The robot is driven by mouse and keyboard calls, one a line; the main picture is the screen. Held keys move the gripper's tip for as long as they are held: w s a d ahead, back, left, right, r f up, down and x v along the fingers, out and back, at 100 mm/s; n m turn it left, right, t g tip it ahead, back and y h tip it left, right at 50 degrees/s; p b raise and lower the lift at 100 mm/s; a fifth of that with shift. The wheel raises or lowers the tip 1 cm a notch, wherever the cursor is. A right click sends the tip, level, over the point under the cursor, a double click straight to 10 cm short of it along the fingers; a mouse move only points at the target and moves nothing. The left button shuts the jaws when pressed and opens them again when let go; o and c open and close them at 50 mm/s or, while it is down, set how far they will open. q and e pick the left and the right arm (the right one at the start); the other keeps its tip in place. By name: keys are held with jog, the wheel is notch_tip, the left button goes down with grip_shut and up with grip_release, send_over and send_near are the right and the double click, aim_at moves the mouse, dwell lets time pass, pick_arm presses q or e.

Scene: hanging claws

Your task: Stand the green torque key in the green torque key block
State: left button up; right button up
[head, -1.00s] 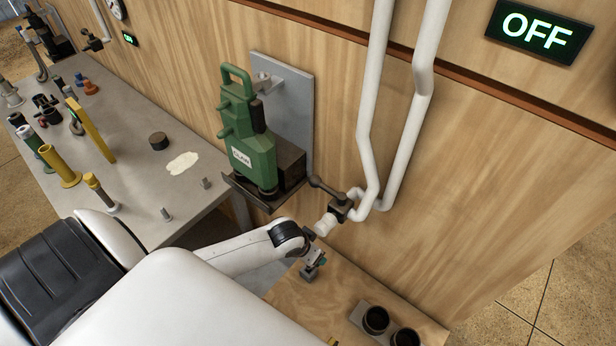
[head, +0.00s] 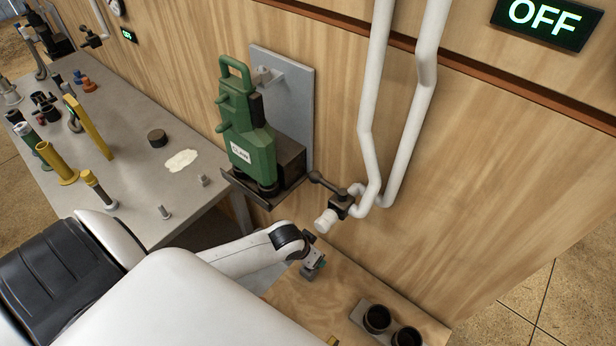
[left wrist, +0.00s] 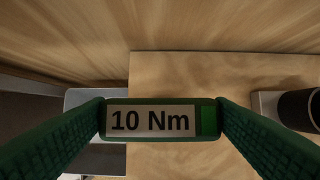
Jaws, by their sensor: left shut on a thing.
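My left gripper (head: 314,268) is shut on the green torque key, above the wooden bench top. In the left wrist view the key (left wrist: 160,119) shows as a green-framed label reading "10 Nm", held between the two green ridged fingers (left wrist: 160,125). In the head view the key is mostly hidden by the gripper. A grey block with two dark round holders (head: 360,312) sits on the bench to the right of the gripper, apart from it. Its edge also shows at the right of the left wrist view (left wrist: 264,108). No green marking shows on it. My right gripper is not in view.
A pipe valve with a white outlet (head: 326,221) is on the wall just above my left gripper. A green claw unit (head: 248,140) stands on a wall shelf. A grey table (head: 130,165) at left holds several tools. Bare wood (head: 335,275) lies between gripper and block.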

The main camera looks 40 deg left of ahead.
pick_arm(q)
jog(key=shift+f+b, duration=0.65)
jog(key=shift+f, duration=0.55)
jog(key=o, duration=1.7)
jog(key=shift+o, duration=0.2)
jog(key=shift+r, duration=0.1)
jog(key=v, duration=1.2)
